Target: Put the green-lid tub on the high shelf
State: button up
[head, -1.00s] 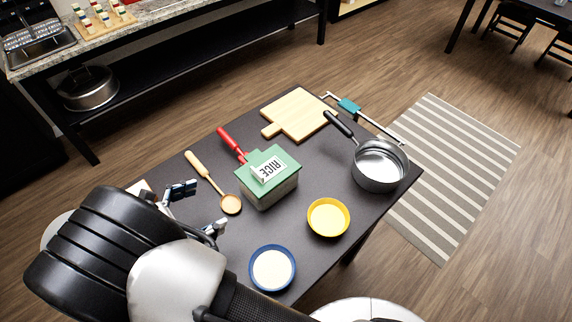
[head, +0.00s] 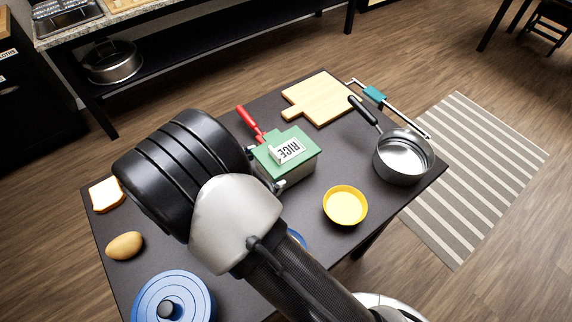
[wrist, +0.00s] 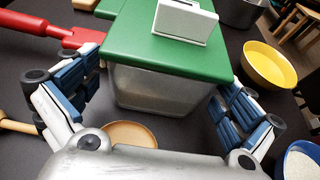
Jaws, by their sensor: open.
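The green-lid tub (head: 287,154) stands upright on the dark table in the head view, with a white RICE label on its lid. In the wrist view the tub (wrist: 165,88) has a clear body with pale contents and lies straight ahead between the fingers. My gripper (wrist: 152,100) is open, one finger to each side of the tub's near end. I cannot tell whether either finger touches it. In the head view my arm hides most of the gripper. The high shelf cannot be made out in these frames.
A red-handled tool (head: 252,122) lies close beside the tub. A cutting board (head: 318,98), a saucepan (head: 402,158) and a yellow bowl (head: 345,205) stand around it. Bread (head: 106,195), a potato-like item (head: 125,246) and a blue-lidded pot (head: 172,298) are at the left and front.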

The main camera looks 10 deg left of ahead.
jog(key=b+x, duration=0.1)
jog(key=x, duration=0.3)
jog(key=shift+d+f, duration=0.15)
jog(key=c, duration=1.5)
